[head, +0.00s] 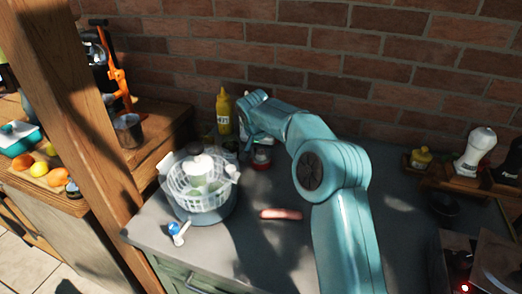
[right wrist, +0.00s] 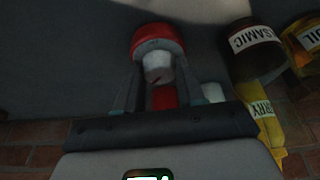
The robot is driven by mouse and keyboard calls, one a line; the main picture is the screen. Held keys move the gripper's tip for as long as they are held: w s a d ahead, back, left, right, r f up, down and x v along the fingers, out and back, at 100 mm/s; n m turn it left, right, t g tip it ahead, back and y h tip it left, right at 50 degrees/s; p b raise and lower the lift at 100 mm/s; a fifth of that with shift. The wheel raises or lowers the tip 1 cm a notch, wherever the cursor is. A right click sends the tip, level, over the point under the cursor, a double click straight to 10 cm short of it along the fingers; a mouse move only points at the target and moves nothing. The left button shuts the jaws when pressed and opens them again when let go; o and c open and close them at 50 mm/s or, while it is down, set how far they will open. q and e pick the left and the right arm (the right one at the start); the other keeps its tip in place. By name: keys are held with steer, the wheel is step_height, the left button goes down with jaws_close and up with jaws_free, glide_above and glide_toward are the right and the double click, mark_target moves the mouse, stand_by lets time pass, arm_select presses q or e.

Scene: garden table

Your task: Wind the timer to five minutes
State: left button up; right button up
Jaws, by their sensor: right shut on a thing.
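The timer (head: 262,160), small with red and white parts, stands on the grey counter near the brick wall. In the right wrist view the timer (right wrist: 158,48) shows a wide red part and a white knob-like part with a dark mark. My right gripper (right wrist: 158,72) has its two fingers on either side of the white part and is shut on it. In the head view my right gripper (head: 260,146) is small and partly hidden by my own arm, right above the timer. The dial setting cannot be read. My left gripper is not in view.
A yellow mustard bottle (head: 224,112) and jars stand left of the timer. A white salad spinner (head: 198,186) is front left, with a pink sausage-like item (head: 281,214) and a blue-and-white utensil (head: 178,232) nearby. In the right wrist view a balsamic bottle (right wrist: 257,50) stands close by.

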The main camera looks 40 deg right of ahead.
steer(key=o, duration=1)
steer(key=shift+r, duration=0.1)
steer(key=v, duration=1.6)
steer(key=shift+p, duration=0.45)
steer(key=shift+s+a+r, duration=0.1)
steer(key=shift+a+r, duration=0.05)
